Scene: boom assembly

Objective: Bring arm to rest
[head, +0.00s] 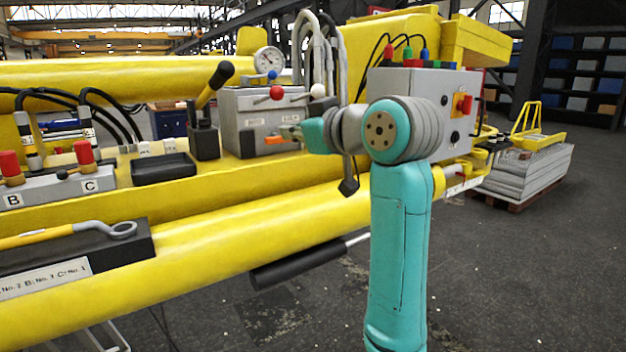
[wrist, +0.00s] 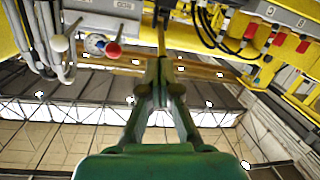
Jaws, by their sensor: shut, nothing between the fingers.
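My gripper (head: 288,132) is at the end of my teal arm, in front of a grey valve box (head: 240,117) with red and white knobs in the head view. In the wrist view my gripper (wrist: 161,75) has its fingers together, with nothing between them.
A yellow-handled lever (head: 214,85) stands left of the box. A grey control box (head: 420,85) with coloured connectors is behind my arm. A yellow wrench (head: 70,236) lies on a black holder. A pallet stack (head: 525,172) stands right; the floor before it is clear.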

